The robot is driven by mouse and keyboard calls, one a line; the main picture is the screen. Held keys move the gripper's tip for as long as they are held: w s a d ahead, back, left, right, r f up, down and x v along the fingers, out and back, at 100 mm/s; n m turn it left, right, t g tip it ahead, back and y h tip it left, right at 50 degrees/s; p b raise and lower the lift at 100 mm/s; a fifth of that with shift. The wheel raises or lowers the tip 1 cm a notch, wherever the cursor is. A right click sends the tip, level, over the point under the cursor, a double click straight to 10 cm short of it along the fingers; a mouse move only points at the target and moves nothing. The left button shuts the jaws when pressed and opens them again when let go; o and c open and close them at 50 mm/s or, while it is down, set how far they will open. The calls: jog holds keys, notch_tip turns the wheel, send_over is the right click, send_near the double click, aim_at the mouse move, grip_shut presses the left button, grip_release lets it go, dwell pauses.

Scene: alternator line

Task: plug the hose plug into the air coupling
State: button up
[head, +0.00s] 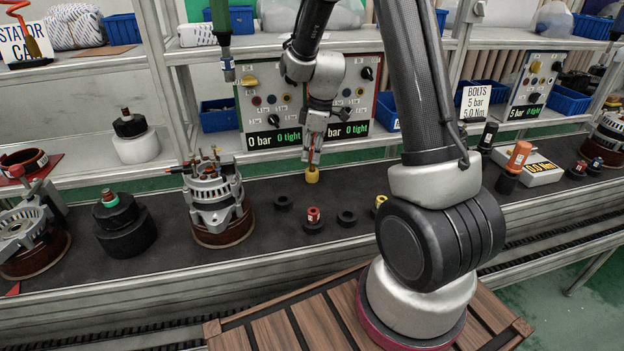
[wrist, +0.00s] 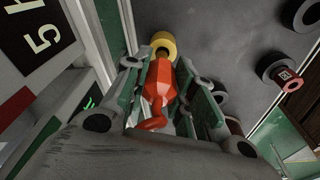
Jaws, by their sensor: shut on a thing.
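My gripper (head: 314,150) points down in front of the test panels and is shut on an orange-red piece (wrist: 157,85), which looks like the hose plug. In the wrist view this piece lies between the fingers with a curled tail toward the palm. A yellow round part (wrist: 163,43) shows at its far end; it also shows just below the fingertips in the head view (head: 311,175). I cannot tell whether the yellow part belongs to the held piece. I cannot clearly make out the air coupling. The left panel (head: 268,92) carries a yellow knob-like fitting and several round ports.
An alternator (head: 216,200) stands on the black bench to the left of my gripper. Several black rings stand on the bench below it, one with a red insert (head: 313,216). Another panel (head: 535,86) and an orange-topped tool (head: 517,158) are at the right.

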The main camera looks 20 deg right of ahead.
jog(key=shift+f, duration=0.2)
jog(key=shift+f, duration=0.35)
jog(key=shift+f, duration=0.35)
dwell(0.4)
jog(key=shift+f, duration=0.3)
jog(key=shift+f, duration=0.15)
dwell(0.3)
jog(key=o, duration=1)
jog(key=r, duration=0.4)
jog(key=d+r, duration=0.1)
jog(key=r, duration=0.3)
jog(key=s+r, duration=0.1)
jog(key=r, duration=0.2)
jog(key=shift+d+r, duration=0.25)
jog(key=shift+r, duration=0.15)
